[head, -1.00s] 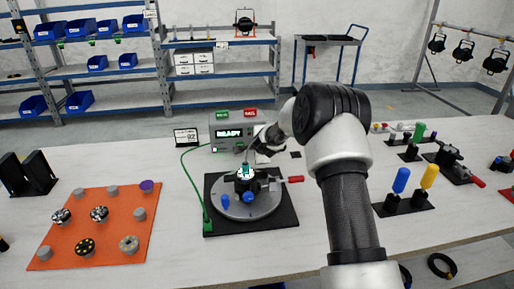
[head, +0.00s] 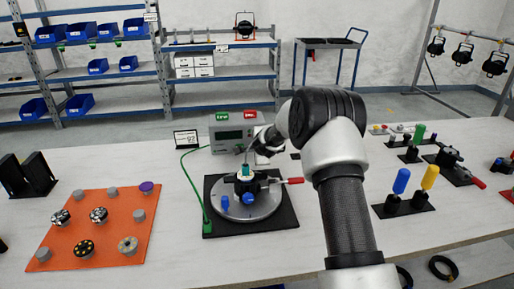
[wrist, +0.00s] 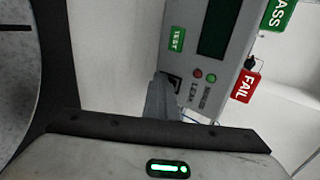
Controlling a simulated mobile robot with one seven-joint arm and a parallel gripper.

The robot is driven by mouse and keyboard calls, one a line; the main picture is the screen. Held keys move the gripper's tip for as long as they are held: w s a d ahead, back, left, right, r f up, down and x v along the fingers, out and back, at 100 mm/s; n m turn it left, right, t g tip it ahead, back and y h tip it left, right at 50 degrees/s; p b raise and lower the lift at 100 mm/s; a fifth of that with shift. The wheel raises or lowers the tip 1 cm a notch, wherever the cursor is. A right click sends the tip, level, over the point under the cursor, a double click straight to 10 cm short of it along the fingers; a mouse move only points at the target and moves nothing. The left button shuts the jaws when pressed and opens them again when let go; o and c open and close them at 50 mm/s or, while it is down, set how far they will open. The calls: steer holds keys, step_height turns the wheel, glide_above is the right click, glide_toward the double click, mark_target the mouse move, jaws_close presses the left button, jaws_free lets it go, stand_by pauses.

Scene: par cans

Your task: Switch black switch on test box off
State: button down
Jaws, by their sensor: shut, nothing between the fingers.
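The grey test box (head: 233,135) stands at the back of the table, partly hidden behind my arm, with its display (head: 229,135) dark and blank. In the wrist view the box front (wrist: 208,70) is close, with a green TEST label, a red and a green round light or button, and the black switch (wrist: 174,82) below the label. My gripper (wrist: 160,78) is shut and empty, its fingertips right at the switch; I cannot tell whether they touch it. The fingers cover part of the switch, so its position is unclear.
A round grey fixture (head: 247,204) with blue parts and a red-handled clamp sits on a black plate before the box. A green cable (head: 188,168) runs from the plate to the box. An orange mat (head: 95,228) with several pucks lies left. Blue and yellow handles (head: 401,181) stand right.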

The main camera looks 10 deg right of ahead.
steer(key=shift+w+r, duration=0.15)
steer(key=shift+r, duration=0.55)
steer(key=s+a+r+n+g, duration=0.1)
steer(key=s+r+n, duration=0.2)
steer(key=s+r, duration=0.5)
steer(key=s+a+r+n+y, duration=0.1)
steer(key=s+a+r+n, duration=0.2)
steer(key=s, duration=0.8)
steer(key=s+r+n+g, duration=0.1)
steer(key=s+r+n, duration=0.2)
steer(key=s+r, duration=0.6)
steer(key=s+d+n+g+h+p, duration=0.15)
steer(key=s+n, duration=0.35)
steer(key=s, duration=0.8)
steer(key=s+d+n+g+y, duration=0.1)
steer(key=s+d+n+g, duration=0.2)
steer(key=s, duration=1.1)
step_height(320, 180, up, 22)
steer(key=n+t+p, duration=0.1)
steer(key=p, duration=2)
steer(key=shift+w, duration=0.45)
